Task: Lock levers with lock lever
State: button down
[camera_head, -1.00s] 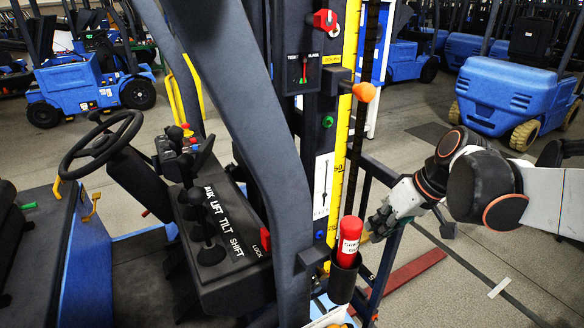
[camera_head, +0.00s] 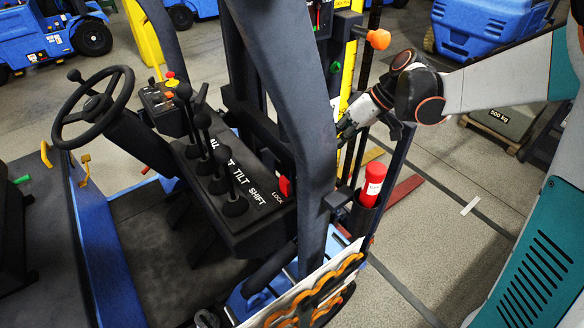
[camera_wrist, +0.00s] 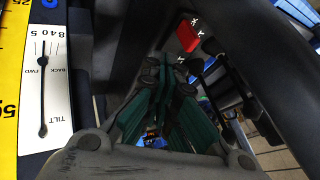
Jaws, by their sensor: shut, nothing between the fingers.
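The red lock lever (camera_head: 284,188) stands at the right end of the black lever console (camera_head: 262,228), beside the LOCK label. Several black levers with round knobs (camera_head: 203,121) rise from the console, above labels including LIFT, TILT and SHIFT. My gripper (camera_head: 343,130) is at the mast, to the right of and above the lock lever, apart from it. A red block, apparently the lock lever, shows in the wrist view (camera_wrist: 188,35) beyond my fingers (camera_wrist: 165,75). The fingers are shut and empty. The thick slanted post partly hides my gripper in the head view.
The slanted dark post (camera_head: 312,140) stands between console and mast. A red canister (camera_head: 372,185) sits in a black holder, and an orange knob (camera_head: 379,39) sticks out above. A steering wheel (camera_head: 92,107) is at left. A TILT scale (camera_wrist: 45,85) is close at left in the wrist view.

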aim_at(285, 187)
jog(key=shift+f, duration=0.1)
jog(key=s+a+f, duration=0.1)
jog(key=a+f, duration=0.7)
jog(key=a, duration=0.1)
jog(key=shift+s+a, duration=0.15)
jog(key=shift+s, duration=0.15)
jog(key=shift+s+a+r, duration=0.1)
